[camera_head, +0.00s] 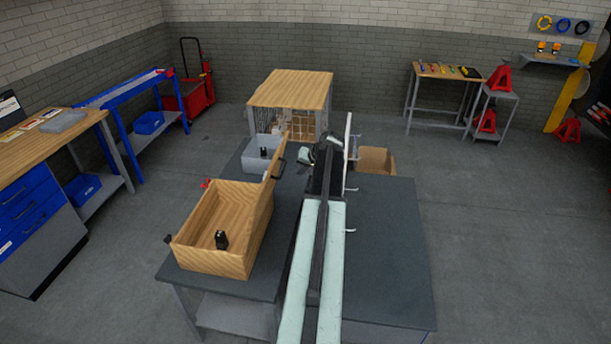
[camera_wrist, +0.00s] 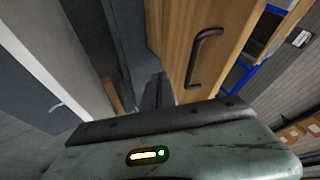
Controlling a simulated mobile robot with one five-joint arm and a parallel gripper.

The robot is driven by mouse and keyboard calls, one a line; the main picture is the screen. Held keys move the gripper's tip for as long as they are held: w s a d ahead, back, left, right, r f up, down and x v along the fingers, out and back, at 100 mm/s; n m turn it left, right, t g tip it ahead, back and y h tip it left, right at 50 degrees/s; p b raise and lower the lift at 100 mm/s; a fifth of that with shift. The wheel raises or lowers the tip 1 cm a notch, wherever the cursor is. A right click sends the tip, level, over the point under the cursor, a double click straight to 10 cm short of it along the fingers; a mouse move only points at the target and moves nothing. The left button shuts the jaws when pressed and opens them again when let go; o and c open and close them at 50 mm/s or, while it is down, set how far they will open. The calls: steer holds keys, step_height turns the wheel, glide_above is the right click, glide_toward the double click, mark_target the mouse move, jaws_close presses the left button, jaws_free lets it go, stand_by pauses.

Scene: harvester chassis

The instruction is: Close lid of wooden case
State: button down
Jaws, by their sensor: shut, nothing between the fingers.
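The wooden case (camera_head: 215,262) sits open on the left dark table, with a small black object (camera_head: 221,240) inside. Its lid (camera_head: 277,152) stands steeply raised at the case's right rear, seen nearly edge-on. A black handle (camera_head: 281,169) is on the lid's right face. In the wrist view the lid (camera_wrist: 180,35) is a wooden panel with its black handle (camera_wrist: 203,55) close ahead. My gripper (camera_head: 308,158) is shut and empty, to the right of the lid and apart from the handle. Its dark fingers show in the wrist view (camera_wrist: 158,92).
A grey bin (camera_head: 258,147) stands behind the case. A thin white upright panel (camera_head: 348,131) is just right of my gripper, and a cardboard box (camera_head: 376,160) lies beyond it. The right dark tabletop (camera_head: 390,260) is largely clear.

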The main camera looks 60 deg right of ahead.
steer(key=w, duration=0.2)
steer(key=w+a+p, duration=0.1)
steer(key=w, duration=0.1)
steer(key=shift+w+f, duration=0.1)
steer(key=shift+w, duration=0.05)
